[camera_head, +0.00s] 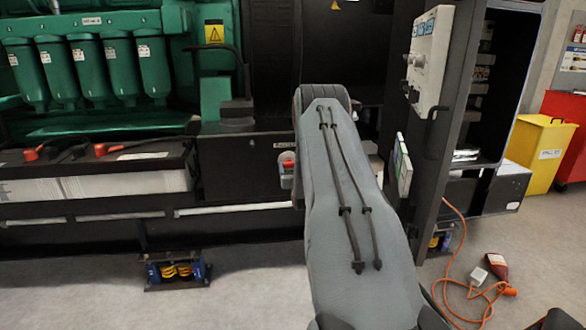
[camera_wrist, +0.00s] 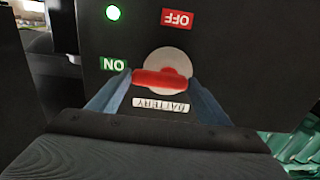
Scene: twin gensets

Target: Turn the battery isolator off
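The battery isolator is a red handle (camera_wrist: 162,79) on a pale round plate (camera_wrist: 172,60), set in a dark panel. In the wrist view it appears upside down. The handle lies level, its left end towards the green ON label (camera_wrist: 113,64); the red OFF label (camera_wrist: 177,19) is above the plate. My gripper (camera_wrist: 161,77) is open, with one blue finger by each end of the handle; whether they touch it I cannot tell. In the head view the isolator (camera_head: 287,168) shows beside my arm, which hides my gripper.
A lit green lamp (camera_wrist: 113,12) is near the ON label. Batteries (camera_head: 125,178) with red terminal caps stand left of the isolator panel. A grey cabinet (camera_head: 432,130) with a control box stands at the right. An orange cable (camera_head: 453,283) lies on the floor there.

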